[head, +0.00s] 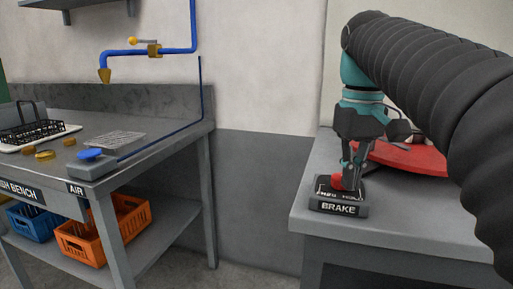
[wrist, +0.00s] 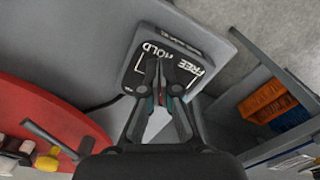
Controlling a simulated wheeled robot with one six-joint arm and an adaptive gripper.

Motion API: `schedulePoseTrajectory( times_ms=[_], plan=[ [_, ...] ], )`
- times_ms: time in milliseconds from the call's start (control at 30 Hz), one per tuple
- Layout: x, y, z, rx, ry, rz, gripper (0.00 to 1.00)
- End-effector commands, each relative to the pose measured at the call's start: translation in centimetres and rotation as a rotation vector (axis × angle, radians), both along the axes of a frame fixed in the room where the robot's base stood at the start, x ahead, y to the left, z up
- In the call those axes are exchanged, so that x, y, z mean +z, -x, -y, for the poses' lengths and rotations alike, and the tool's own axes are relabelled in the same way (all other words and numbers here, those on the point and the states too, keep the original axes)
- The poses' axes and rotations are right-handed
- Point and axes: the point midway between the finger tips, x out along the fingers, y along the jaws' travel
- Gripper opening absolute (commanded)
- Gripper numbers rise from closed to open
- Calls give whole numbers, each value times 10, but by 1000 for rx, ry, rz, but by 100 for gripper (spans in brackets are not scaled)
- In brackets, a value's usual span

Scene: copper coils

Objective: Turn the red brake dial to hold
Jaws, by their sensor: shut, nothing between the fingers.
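The red brake dial (head: 337,181) sits on top of a small dark box labelled BRAKE (head: 338,209) at the near left corner of the right-hand table. My gripper (head: 348,182) points down at the dial, its fingertips right at it in the picture; I cannot tell whether they touch it. In the wrist view the fingertips (wrist: 161,66) are together over the brake box (wrist: 142,78). The box's face shows the words HOLD and FREE with white marks.
A large red disc (head: 405,158) lies on the grey table (head: 310,205) behind my gripper. The wrist view shows a handle and pale and yellow parts near the disc. A separate bench (head: 130,170) stands at left with trays and crates. Open floor lies between.

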Motion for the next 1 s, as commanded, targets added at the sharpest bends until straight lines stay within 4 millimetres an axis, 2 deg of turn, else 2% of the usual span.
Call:
schedulePoseTrajectory(
  times_ms=[1000],
  plan=[
    [0,0,-15,-1,0,0,0]
  ],
)
